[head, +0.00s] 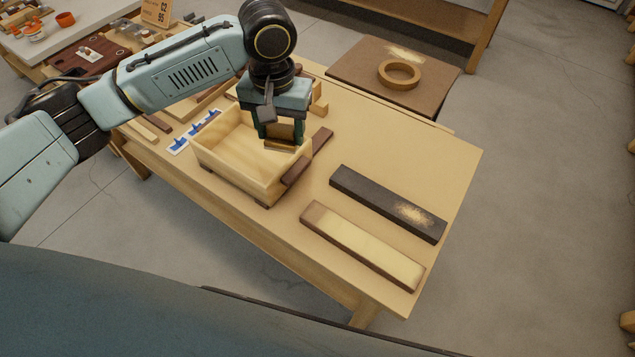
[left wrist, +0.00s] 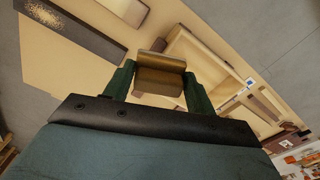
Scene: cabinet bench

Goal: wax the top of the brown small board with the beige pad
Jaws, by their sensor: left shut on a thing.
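My left gripper (head: 281,134) is shut on the beige pad (head: 279,146), a small tan-brown block, and holds it above the right side of an open wooden box. In the left wrist view the pad (left wrist: 160,78) sits between the two green fingers. The brown small board (head: 362,246) lies flat near the bench's front right; most of its top is pale, with a bare brown patch at its left end. The gripper is apart from it, up and to the left. My right gripper is not in view.
The open wooden box (head: 225,166) stands left of the boards, with a brown strip (head: 307,157) at its right side. A dark board (head: 385,201) with a dusty patch lies behind the brown one. A wooden ring (head: 399,82) rests on a brown surface behind. The bench's right end is clear.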

